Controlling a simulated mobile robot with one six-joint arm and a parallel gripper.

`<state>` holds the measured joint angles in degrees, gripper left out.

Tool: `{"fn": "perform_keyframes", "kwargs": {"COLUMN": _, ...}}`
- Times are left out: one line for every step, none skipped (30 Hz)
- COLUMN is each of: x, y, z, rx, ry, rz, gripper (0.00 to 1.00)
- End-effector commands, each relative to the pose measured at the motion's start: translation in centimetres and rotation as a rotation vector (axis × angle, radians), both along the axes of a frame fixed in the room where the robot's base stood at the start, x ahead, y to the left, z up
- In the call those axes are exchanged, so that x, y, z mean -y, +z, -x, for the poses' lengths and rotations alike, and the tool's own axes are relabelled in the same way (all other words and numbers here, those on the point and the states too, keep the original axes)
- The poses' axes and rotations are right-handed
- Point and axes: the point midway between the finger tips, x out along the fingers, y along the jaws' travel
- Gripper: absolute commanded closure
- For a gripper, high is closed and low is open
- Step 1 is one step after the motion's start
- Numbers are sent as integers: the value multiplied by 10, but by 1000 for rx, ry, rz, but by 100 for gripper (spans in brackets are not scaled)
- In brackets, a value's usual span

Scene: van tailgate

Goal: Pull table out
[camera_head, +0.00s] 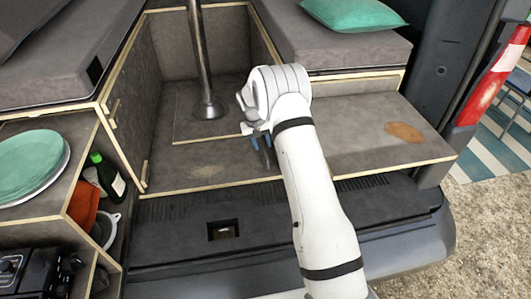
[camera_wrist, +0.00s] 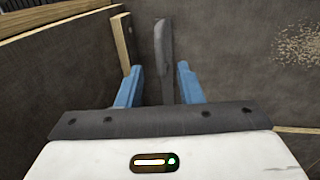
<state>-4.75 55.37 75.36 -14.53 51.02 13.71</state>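My gripper (camera_head: 262,146) points down over the grey panel with pale wood edges in the van's rear opening. In the wrist view my gripper (camera_wrist: 160,84) has its two blue fingers apart. A dark grey upright strip (camera_wrist: 164,62), like a handle or strap, shows in the gap between them, with space on both sides. I cannot tell its exact depth from the fingertips. The grey panel (camera_head: 355,150) has a tan oval patch at its right. No separate table is clearly recognisable; which panel is the table cannot be told.
A metal pole (camera_head: 199,60) stands on the floor behind my gripper. Grey cushions flank it, with a green pillow (camera_head: 352,13) at right. Left shelves hold plates (camera_head: 30,165), a green bottle (camera_head: 108,178) and a black stove (camera_head: 32,273). The dark bumper (camera_head: 170,230) runs in front.

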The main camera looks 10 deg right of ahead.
Motion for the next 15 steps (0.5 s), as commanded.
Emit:
{"fn": "perform_keyframes", "kwargs": {"x": 2, "y": -10, "z": 1, "rx": -4, "ry": -1, "rz": 0, "gripper": 67}}
{"fn": "perform_keyframes", "kwargs": {"x": 3, "y": -15, "z": 1, "rx": -3, "ry": -1, "rz": 0, "gripper": 67}}
{"fn": "perform_keyframes", "kwargs": {"x": 4, "y": -21, "z": 1, "rx": -4, "ry": -1, "rz": 0, "gripper": 67}}
{"fn": "perform_keyframes", "kwargs": {"x": 5, "y": -26, "z": 1, "rx": -4, "ry": -1, "rz": 0, "gripper": 67}}
{"fn": "perform_keyframes", "kwargs": {"x": 6, "y": -30, "z": 1, "rx": -4, "ry": -2, "rz": 0, "gripper": 67}}
{"fn": "perform_keyframes", "kwargs": {"x": 7, "y": -35, "z": 1, "rx": -2, "ry": -1, "rz": -1, "gripper": 67}}
{"fn": "perform_keyframes", "kwargs": {"x": 8, "y": -39, "z": 1, "rx": -3, "ry": -2, "rz": -1, "gripper": 67}}
{"fn": "perform_keyframes", "kwargs": {"x": 9, "y": -42, "z": 1, "rx": -3, "ry": -2, "rz": 0, "gripper": 67}}
{"fn": "perform_keyframes", "kwargs": {"x": 10, "y": -45, "z": 1, "rx": -3, "ry": -3, "rz": 0, "gripper": 67}}
{"fn": "perform_keyframes", "kwargs": {"x": 10, "y": -47, "z": 1, "rx": -2, "ry": -2, "rz": 0, "gripper": 67}}
{"fn": "perform_keyframes", "kwargs": {"x": 10, "y": -49, "z": 1, "rx": -2, "ry": -2, "rz": -1, "gripper": 67}}
{"fn": "perform_keyframes", "kwargs": {"x": 11, "y": -51, "z": 0, "rx": -1, "ry": -2, "rz": -1, "gripper": 67}}
{"fn": "perform_keyframes", "kwargs": {"x": 11, "y": -51, "z": 0, "rx": 0, "ry": -2, "rz": -1, "gripper": 67}}
{"fn": "perform_keyframes", "kwargs": {"x": 11, "y": -52, "z": 0, "rx": 0, "ry": -2, "rz": -1, "gripper": 67}}
{"fn": "perform_keyframes", "kwargs": {"x": 11, "y": -52, "z": 0, "rx": 0, "ry": -2, "rz": -1, "gripper": 67}}
